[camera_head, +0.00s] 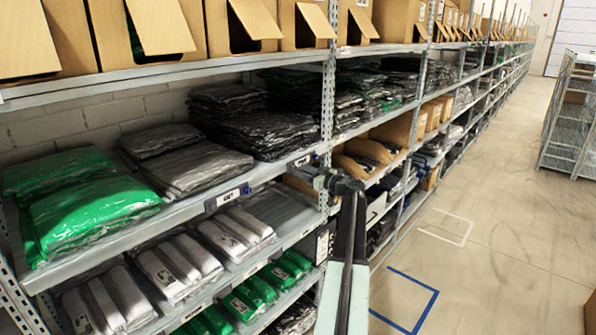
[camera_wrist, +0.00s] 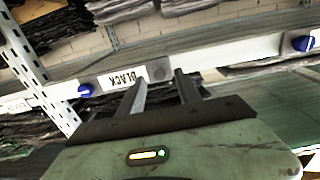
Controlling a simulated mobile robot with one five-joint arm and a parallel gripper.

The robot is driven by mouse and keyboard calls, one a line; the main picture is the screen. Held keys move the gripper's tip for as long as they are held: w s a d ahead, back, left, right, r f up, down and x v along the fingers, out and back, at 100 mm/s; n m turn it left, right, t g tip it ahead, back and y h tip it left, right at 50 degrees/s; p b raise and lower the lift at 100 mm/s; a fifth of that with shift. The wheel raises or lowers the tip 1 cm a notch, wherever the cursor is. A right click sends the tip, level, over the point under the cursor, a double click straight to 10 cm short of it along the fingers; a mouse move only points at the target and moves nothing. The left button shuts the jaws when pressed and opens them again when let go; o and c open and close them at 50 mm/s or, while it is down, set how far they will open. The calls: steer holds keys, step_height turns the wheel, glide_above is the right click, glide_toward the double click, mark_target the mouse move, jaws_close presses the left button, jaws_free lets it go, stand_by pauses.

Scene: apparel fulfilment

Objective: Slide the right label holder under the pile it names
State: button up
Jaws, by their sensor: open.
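In the wrist view a white label holder (camera_wrist: 122,79) lettered BLACK sits on the pale shelf-edge rail (camera_wrist: 215,58), its lettering turned over. A round grey knob (camera_wrist: 158,70) is at its end. My gripper (camera_wrist: 160,77) is open; its two fingertips show on either side of this knob, with no visible grip. In the head view my gripper (camera_head: 314,174) is at the shelf edge by the upright, just below a small white label (camera_head: 302,161). Another label (camera_head: 228,197) is further left. Black piles (camera_head: 265,132), grey packs (camera_head: 195,168) and green packs (camera_head: 92,208) lie on this shelf.
Blue knobs (camera_wrist: 86,90) and (camera_wrist: 303,43) stand on the rail at both sides. A perforated upright (camera_head: 328,105) is close to my gripper. A lower shelf holds more packs (camera_head: 180,262). Cardboard bins (camera_head: 160,25) line the shelf above.

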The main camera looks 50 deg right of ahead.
steer(key=s, duration=0.5)
steer(key=shift+s+a, duration=0.2)
steer(key=shift+s, duration=0.1)
